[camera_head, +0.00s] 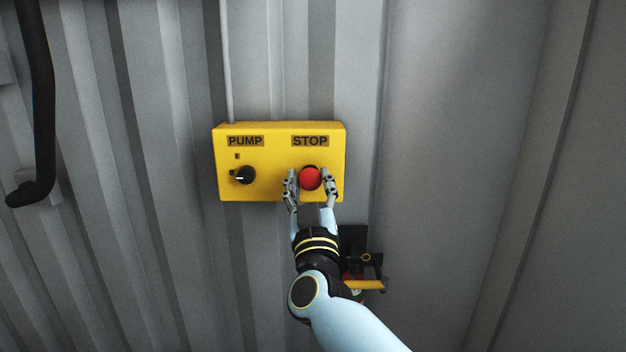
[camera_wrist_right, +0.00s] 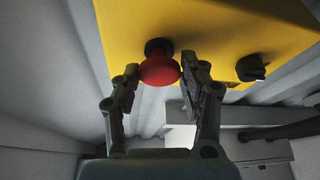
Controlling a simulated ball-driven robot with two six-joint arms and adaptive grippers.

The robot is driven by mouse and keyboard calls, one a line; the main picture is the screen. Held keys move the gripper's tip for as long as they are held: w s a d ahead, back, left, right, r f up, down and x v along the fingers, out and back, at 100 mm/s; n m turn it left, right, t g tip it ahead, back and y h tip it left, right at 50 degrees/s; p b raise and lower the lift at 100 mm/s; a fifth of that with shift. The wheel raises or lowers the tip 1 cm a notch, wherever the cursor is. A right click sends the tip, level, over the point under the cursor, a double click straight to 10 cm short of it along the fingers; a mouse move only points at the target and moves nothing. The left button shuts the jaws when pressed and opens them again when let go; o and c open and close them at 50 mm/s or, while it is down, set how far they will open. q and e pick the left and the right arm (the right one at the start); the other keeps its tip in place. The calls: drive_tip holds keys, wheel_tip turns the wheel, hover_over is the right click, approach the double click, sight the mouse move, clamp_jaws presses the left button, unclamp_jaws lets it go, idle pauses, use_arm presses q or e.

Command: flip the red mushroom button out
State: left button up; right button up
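The red mushroom button (camera_head: 310,179) sits under the STOP label on the right side of the yellow control box (camera_head: 270,187). In the right wrist view the button (camera_wrist_right: 160,70) stands out from the box face on a dark collar. My right gripper (camera_head: 310,184) has one finger on each side of the button. In the wrist view the fingers (camera_wrist_right: 160,85) are apart, with the red cap between their tips. The left finger is close to the cap; I cannot tell whether it touches. My left gripper is not in view.
A black PUMP knob (camera_head: 245,175) is on the box's left half. A grey conduit (camera_head: 226,60) runs up the corrugated wall. A black hose (camera_head: 40,110) hangs at the left. A dark fitting with a yellow handle (camera_head: 365,284) is below the box, partly behind my arm.

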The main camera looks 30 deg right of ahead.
drive_tip(key=o, duration=0.4)
drive_tip(key=shift+s+a+r, duration=0.1)
drive_tip(key=shift+s+r, duration=0.05)
drive_tip(key=shift+s, duration=0.05)
drive_tip(key=shift+c, duration=0.2)
drive_tip(key=shift+w, duration=0.15)
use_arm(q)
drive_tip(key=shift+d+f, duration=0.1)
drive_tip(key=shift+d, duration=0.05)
use_arm(e)
wheel_tip(320, 180, up, 10)
